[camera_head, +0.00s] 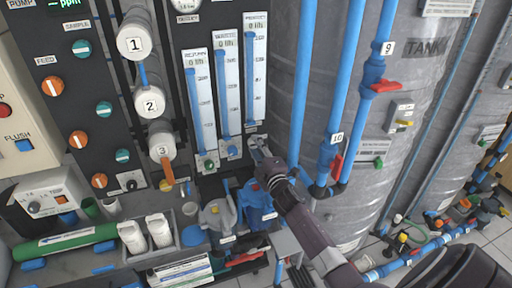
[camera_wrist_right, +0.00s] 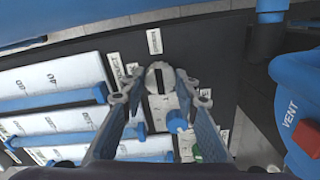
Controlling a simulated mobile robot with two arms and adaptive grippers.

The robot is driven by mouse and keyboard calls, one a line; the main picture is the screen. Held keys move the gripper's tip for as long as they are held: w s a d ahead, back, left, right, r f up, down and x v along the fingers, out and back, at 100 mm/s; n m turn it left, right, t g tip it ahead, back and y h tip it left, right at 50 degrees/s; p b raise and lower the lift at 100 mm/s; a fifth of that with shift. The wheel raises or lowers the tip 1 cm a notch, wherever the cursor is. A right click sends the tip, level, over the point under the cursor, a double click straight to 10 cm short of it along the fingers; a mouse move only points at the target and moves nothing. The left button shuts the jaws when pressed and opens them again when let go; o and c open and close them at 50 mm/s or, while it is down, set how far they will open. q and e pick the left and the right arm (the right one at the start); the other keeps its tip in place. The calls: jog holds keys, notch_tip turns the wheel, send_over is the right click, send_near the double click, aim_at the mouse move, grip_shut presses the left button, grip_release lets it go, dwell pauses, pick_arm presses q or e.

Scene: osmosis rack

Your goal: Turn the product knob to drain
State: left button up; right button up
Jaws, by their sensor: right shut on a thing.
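The product knob (camera_wrist_right: 160,79) is a round grey knob with a dark slot across its face, on the dark panel in the right wrist view. My right gripper (camera_wrist_right: 160,74) has a finger on either side of it and is shut on it. In the head view my right gripper (camera_head: 260,146) is at the panel, just below the rightmost flow meter (camera_head: 255,75), and largely hides the knob. Small white labels sit around the knob; which position it points to cannot be read. My left gripper is not in view.
A green knob (camera_head: 209,163) and another flow meter (camera_head: 228,90) are left of my gripper. Blue pipes (camera_head: 301,80) and a grey tank (camera_head: 395,150) stand to the right. A red vent handle (camera_wrist_right: 305,135) is close at right.

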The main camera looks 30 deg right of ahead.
jog(key=shift+f, duration=0.1)
jog(key=o, duration=1.1)
jog(key=shift+o, duration=0.2)
jog(key=shift+s, duration=0.1)
jog(key=v, duration=1.2)
